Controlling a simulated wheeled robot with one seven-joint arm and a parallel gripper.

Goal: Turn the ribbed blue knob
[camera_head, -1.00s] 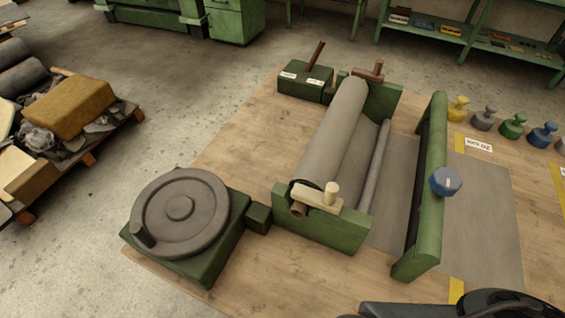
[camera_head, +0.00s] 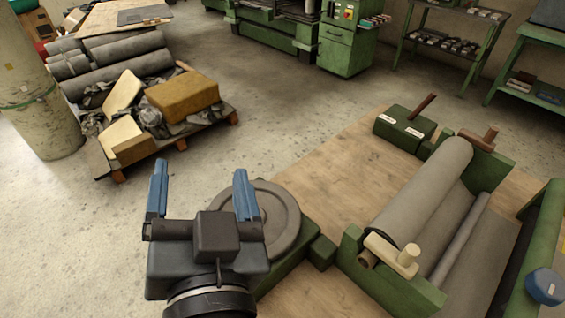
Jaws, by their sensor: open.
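The blue knob (camera_head: 545,286) is at the lower right edge of the view, on the near end face of the green upright frame (camera_head: 549,220). It has a faceted rim and a small pale mark on its face. My gripper (camera_head: 202,193) is at the lower left, its two blue fingers spread wide with nothing between them. It is far to the left of the knob, with the roller machine between them. My gripper partly hides the round grey disc (camera_head: 283,212) on its green base.
A grey sheet roll (camera_head: 425,190) lies in the green roller stand, with a cream crank (camera_head: 392,250) at its near end. A green lever box (camera_head: 404,128) stands behind. A loaded pallet (camera_head: 180,138) and a concrete pillar (camera_head: 45,110) are at left. Wooden tabletop (camera_head: 320,165) is clear in the middle.

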